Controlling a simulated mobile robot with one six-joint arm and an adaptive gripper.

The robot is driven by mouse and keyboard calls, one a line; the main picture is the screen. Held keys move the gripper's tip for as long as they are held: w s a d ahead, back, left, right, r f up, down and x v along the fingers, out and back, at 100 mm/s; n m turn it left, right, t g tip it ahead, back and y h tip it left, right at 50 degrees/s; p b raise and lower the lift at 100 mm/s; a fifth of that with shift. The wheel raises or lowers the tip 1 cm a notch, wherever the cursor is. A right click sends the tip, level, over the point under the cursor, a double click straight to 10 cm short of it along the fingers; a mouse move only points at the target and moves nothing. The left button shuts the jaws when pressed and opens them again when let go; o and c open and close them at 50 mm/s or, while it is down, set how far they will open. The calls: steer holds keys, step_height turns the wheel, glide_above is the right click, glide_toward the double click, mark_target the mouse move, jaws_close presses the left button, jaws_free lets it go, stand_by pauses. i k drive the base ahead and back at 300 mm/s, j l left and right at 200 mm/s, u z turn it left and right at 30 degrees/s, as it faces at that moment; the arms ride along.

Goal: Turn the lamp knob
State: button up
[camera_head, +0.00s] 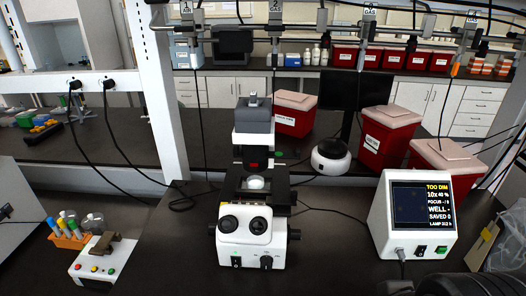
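A white and black microscope (254,195) stands upright on the dark bench in the middle of the view. A round black knob (266,262) is on the right of its white front base; I take it to be the lamp knob.
A control box with coloured buttons (97,268) and an orange tube rack (70,238) are at the left. Red bins (388,140) and a white round device (331,157) stand behind. Cables cross the bench. The bench in front of the microscope looks clear.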

mark_target(212, 227)
steer(key=k+u, duration=0.25)
steer(key=u, duration=0.25)
steer(key=i+j+z, duration=0.25)
steer(key=j, duration=0.6)
steer(key=j+z, duration=0.25)
steer(key=j, duration=0.55)
steer(key=i+j+u, duration=0.2)
steer(key=j, duration=0.15)
steer(key=i+j+u, duration=0.2)
steer(key=j, duration=0.15)
steer(key=i+j+u, duration=0.2)
steer(key=k+j, duration=0.1)
steer(key=j, duration=0.05)
